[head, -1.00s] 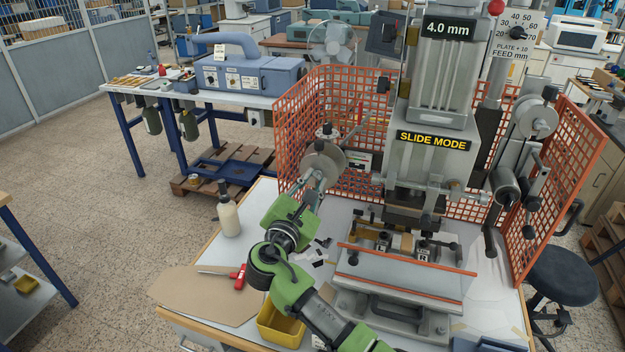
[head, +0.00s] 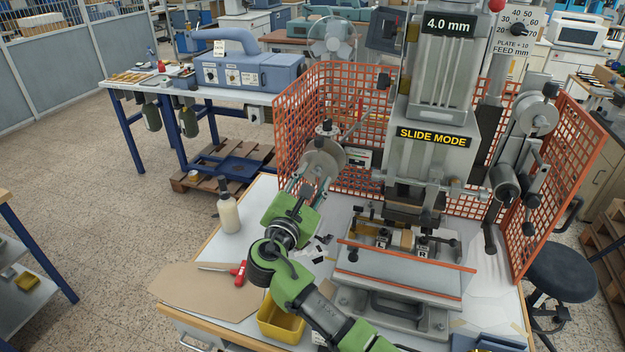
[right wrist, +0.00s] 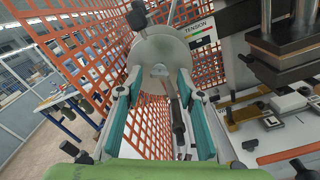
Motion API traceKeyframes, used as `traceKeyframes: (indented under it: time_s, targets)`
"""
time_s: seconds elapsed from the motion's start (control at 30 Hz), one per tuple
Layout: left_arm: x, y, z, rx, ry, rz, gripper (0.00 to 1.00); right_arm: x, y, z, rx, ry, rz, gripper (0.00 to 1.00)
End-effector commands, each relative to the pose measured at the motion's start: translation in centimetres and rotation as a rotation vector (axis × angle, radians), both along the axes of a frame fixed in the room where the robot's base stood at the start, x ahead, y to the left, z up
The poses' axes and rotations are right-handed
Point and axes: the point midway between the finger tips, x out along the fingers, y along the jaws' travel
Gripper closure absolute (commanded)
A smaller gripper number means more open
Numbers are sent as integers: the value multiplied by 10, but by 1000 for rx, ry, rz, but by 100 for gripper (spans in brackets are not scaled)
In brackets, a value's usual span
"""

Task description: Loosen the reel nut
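The grey foil reel (head: 322,160) is on the left side of the stamping press, inside the orange guard. It also shows in the right wrist view as a pale disc (right wrist: 160,48) with a small hub piece (right wrist: 160,71) at its middle. I take this hub piece to be the reel nut, but it is too small to be sure. My right gripper (head: 311,188) is at the front of the reel. Its two fingers are spread, one on each side of the hub, with a clear gap between them (right wrist: 159,82). I cannot tell whether either touches. My left gripper is out of view.
The orange mesh guard (head: 290,120) stands close behind and left of the reel. A dark knob (right wrist: 137,16) rises above the disc. A white bottle (head: 228,212), red-handled tool (head: 239,272) and yellow bin (head: 281,322) are on or near the bench. The press (head: 428,160) stands to the right.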

Motion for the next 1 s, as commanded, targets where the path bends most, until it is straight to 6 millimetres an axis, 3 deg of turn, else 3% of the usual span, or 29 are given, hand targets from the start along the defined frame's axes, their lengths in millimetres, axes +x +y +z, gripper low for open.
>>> traceKeyframes:
  time_s: [0.27,0.7,1.0]
  targets:
    - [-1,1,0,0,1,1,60,0,0,11,2,-3,0,66]
    - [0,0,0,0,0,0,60,0,0,88,1,-2,0,66]
    - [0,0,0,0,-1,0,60,0,0,100,0,0,0,66]
